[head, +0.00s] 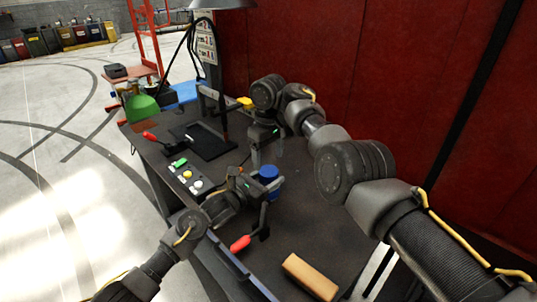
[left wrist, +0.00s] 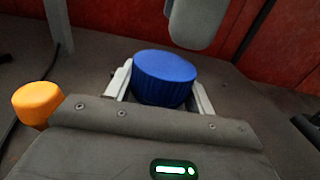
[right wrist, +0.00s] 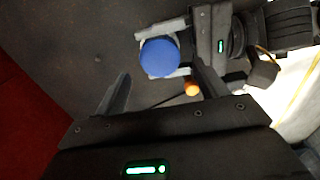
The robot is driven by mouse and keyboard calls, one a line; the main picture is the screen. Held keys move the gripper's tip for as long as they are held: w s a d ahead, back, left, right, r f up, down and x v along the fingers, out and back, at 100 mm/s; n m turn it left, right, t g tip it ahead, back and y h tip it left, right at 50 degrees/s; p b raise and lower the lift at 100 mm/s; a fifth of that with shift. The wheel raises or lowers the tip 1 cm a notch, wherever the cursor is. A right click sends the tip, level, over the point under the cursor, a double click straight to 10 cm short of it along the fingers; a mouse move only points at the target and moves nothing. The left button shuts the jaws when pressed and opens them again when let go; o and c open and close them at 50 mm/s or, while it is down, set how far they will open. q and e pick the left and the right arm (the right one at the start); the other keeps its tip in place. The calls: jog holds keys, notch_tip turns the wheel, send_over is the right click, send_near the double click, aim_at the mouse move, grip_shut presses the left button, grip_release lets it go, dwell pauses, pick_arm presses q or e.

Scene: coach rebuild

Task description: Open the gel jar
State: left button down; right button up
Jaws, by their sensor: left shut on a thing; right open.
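The gel jar (head: 269,184) has a blue lid and stands upright at the middle of the dark bench. In the left wrist view, its ribbed blue lid (left wrist: 165,78) shows between my left fingers. My left gripper (head: 262,185) is shut on the jar from the side. In the right wrist view, the round lid (right wrist: 160,57) is seen from above, with the left gripper's pale fingers around the jar below it. My right gripper (head: 264,153) is open and empty, above and just behind the lid, apart from it. The jar's lower body is mostly hidden.
A button box (head: 187,177) and a black pad (head: 204,141) lie left of the jar. A red-handled clamp (head: 241,243) and a tan block (head: 310,277) are in front. An orange round thing (left wrist: 38,103) is beside my left gripper. A red wall (head: 330,70) stands behind.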

aim_at(268, 171)
notch_tip(268, 171, up, 2)
jog(key=m, duration=0.4)
jog(key=shift+r+m, duration=0.25)
jog(key=shift+m, duration=0.05)
jog(key=shift+f, duration=4)
jog(key=c, duration=1)
jog(key=n, duration=0.3)
jog(key=o, duration=1.1)
jog(key=shift+c, duration=0.2)
